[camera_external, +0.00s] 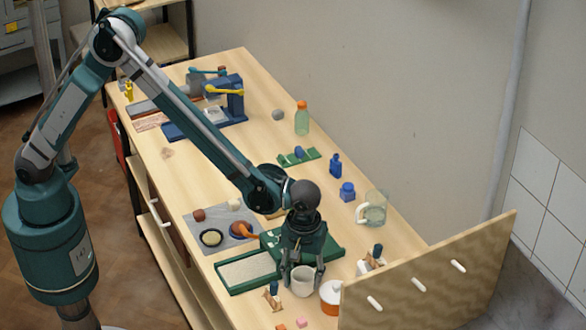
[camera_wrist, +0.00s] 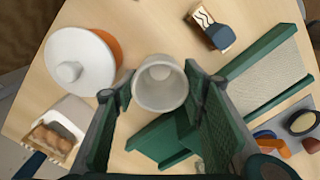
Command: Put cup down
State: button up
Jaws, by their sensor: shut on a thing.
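A small white cup (camera_external: 303,283) is held between the fingers of my gripper (camera_external: 303,276) near the front end of the wooden table. In the wrist view the cup (camera_wrist: 160,83) sits upright between the two green fingertips of my gripper (camera_wrist: 161,93), with its open mouth facing the camera and its inside looking empty. The fingers are shut on its sides. I cannot tell whether its base touches the table.
A lidded white-and-orange pot (camera_external: 331,299) stands close to the right of the cup. A green tray of pale grains (camera_external: 228,289) lies to its left, a small stamp-like block (camera_external: 272,295) to its lower left. A wooden panel (camera_external: 440,270) edges the table's right end.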

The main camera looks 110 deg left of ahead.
aim_at(303, 274)
jog(key=o, duration=0.7)
jog(key=shift+f, duration=0.1)
jog(key=shift+c, duration=0.2)
jog(key=shift+r, duration=0.2)
notch_tip(303, 274, up, 12)
dwell(0.4)
jog(key=shift+r, duration=0.1)
